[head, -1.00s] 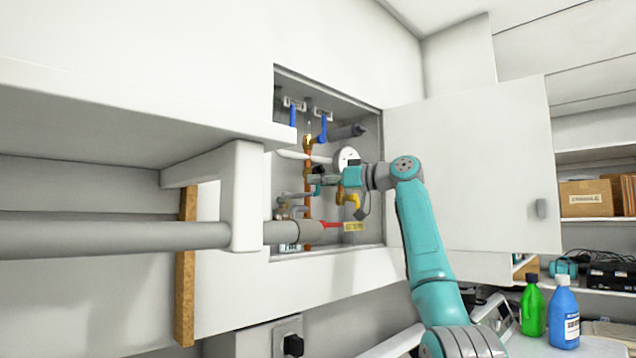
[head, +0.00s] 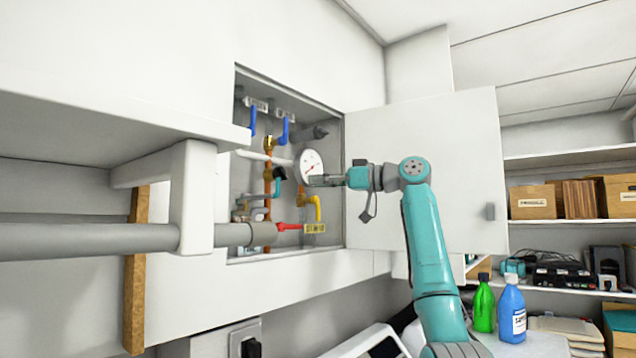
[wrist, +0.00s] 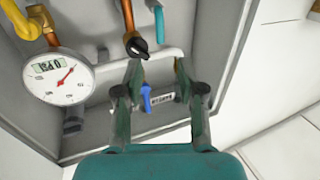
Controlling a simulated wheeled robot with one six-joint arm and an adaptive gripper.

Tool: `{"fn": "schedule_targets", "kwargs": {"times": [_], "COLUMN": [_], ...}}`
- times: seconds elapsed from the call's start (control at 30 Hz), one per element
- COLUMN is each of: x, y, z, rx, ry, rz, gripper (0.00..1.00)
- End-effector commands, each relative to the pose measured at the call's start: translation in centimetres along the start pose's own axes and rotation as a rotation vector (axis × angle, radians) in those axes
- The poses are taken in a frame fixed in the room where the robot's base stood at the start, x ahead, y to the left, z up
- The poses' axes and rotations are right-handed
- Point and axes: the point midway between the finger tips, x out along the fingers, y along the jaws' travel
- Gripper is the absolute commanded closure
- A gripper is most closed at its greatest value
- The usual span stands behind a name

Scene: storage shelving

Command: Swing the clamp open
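I cannot tell for certain which part is the clamp. Inside the open wall cabinet (head: 240,190), a dark teal-and-black fitting (head: 280,174) sits beside a vertical copper pipe (head: 267,180). In the wrist view, a black fitting (wrist: 137,46) shows at the end of a copper pipe, above the left finger. My gripper (head: 317,181) is at the cabinet opening, overlapping the lower edge of a round white gauge (head: 309,160). In the wrist view my gripper (wrist: 157,82) has its fingers apart, with nothing held; a blue handle (wrist: 146,97) shows beyond, between them.
Blue handles (head: 284,132) hang at the cabinet's top. A yellow handle (head: 316,206) and a red handle (head: 289,227) with a yellow tag are low inside. The cabinet door (head: 440,170) stands open behind my arm. A thick grey pipe (head: 90,240) runs left. Bottles (head: 512,310) stand lower right.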

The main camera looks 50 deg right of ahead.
Motion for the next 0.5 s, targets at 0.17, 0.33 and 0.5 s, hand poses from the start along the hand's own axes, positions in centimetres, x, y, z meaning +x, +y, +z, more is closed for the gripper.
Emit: {"fn": "schedule_targets", "kwargs": {"times": [0.17,0.33,0.5], "x": [0.1,0.4,0.6], "y": [-0.2,-1.7,-4.3], "z": [0.0,0.1,0.3], "rx": [-0.033,-0.301,-0.759], "ry": [-0.002,-0.019,-0.058], "rz": [0.003,0.032,0.082], "gripper": [0.93,1.00,1.00]}}
